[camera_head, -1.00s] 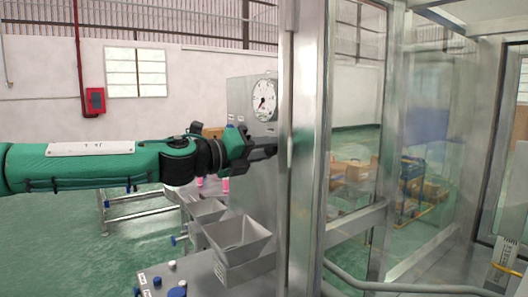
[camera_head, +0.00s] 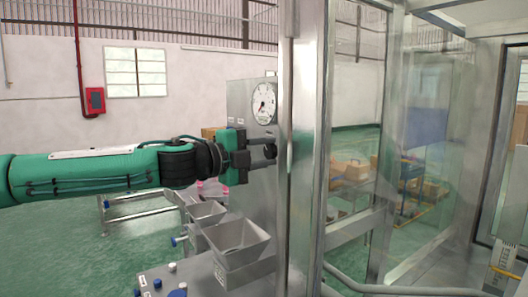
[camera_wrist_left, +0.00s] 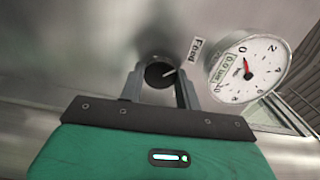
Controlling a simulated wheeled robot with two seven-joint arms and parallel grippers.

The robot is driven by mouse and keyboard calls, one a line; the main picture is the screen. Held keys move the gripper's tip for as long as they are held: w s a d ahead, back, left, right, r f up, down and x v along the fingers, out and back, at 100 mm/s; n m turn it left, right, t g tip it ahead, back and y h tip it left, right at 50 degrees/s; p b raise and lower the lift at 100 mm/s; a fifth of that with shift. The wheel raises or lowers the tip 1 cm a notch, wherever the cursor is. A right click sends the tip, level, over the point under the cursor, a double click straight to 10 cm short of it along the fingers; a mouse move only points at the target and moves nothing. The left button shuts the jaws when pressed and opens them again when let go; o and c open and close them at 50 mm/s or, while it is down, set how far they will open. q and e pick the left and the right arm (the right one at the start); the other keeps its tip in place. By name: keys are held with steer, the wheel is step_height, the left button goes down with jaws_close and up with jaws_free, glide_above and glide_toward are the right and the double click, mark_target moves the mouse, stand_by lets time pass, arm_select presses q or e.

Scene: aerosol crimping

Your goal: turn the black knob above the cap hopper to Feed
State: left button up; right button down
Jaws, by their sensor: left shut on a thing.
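The black knob (camera_wrist_left: 156,75) sits on the steel panel between the two fingers of my left gripper (camera_wrist_left: 160,82) in the left wrist view. The gripper is shut on it. A white line on the knob points up and right, toward the Feed label (camera_wrist_left: 196,51). In the head view my left gripper (camera_head: 270,151) is at the steel cabinet below the gauge, and the knob cannot be made out there. Two steel hoppers, a larger one (camera_head: 238,256) and a smaller one (camera_head: 207,211), stand lower down. My right gripper is not in view.
A round white gauge (camera_head: 264,104) is just above my left gripper, close beside it in the left wrist view (camera_wrist_left: 249,70). A steel post (camera_head: 308,180) of the glazed enclosure stands just right of the gripper. Blue and white buttons sit on a panel (camera_head: 160,283) below.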

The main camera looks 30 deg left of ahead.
arm_select(q)
steer(key=shift+n, duration=0.4)
steer(key=o, duration=1)
steer(key=shift+c, duration=0.2)
steer(key=shift+s, duration=0.15)
steer(key=shift+v, duration=1.25)
steer(key=b+v, duration=0.4)
steer(key=v, duration=0.7)
